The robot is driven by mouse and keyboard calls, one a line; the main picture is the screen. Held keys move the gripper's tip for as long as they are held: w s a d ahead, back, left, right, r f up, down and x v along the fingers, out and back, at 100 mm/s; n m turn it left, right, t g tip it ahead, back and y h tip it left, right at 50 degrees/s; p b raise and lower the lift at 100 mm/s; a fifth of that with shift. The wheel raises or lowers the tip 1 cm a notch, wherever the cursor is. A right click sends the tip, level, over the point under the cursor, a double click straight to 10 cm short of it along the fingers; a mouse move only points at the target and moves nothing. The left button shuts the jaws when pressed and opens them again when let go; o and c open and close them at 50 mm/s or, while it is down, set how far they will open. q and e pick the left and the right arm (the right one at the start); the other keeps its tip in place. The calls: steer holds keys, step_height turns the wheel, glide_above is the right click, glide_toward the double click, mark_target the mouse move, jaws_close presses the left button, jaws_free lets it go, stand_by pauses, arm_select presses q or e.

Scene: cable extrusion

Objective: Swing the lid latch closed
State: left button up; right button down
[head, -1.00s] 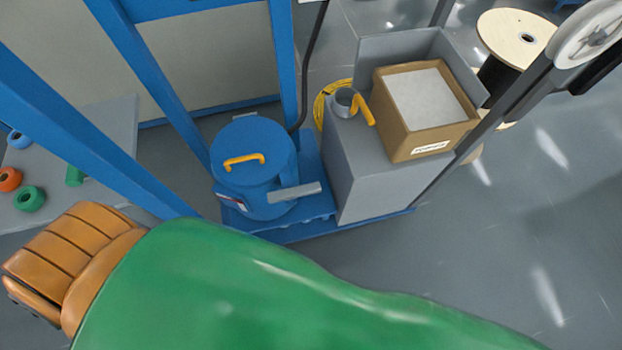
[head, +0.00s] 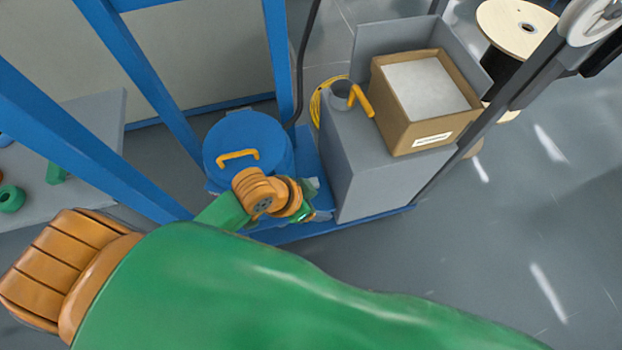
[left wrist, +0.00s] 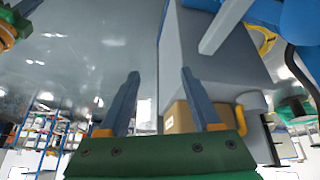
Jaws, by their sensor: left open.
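The blue drum (head: 235,130) has a round lid with a yellow handle (head: 238,156) on top. The lid lies on the drum. In the left wrist view, the grey bar-like latch (left wrist: 226,24) sticks out beside the drum (left wrist: 302,22) at the upper right. In the head view my left wrist mostly covers the latch. My left gripper (left wrist: 159,72) is open and empty, with its two fingers apart. The latch is to the right of and beyond the fingertips in that view, and no contact shows. My right gripper is in neither view.
A grey cabinet (head: 375,175) stands right of the drum, carrying a cardboard box (head: 420,140) and a grey cup-shaped part with a yellow lever (head: 361,100). Blue frame posts (head: 150,80) rise left and behind. Open floor (head: 520,220) lies at the right.

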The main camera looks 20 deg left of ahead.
arm_select(q)
steer(key=w+d+m, duration=0.1)
steer(key=w+m, duration=0.1)
steer(key=m, duration=0.1)
steer(key=g, duration=0.2)
glide_toward(313, 182)
steer(key=shift+x, duration=0.85)
steer(key=b+x, duration=0.7)
steer(key=b, duration=0.2)
steer(key=shift+a+f, duration=0.1)
steer(key=shift+r, duration=0.2)
jaws_close()
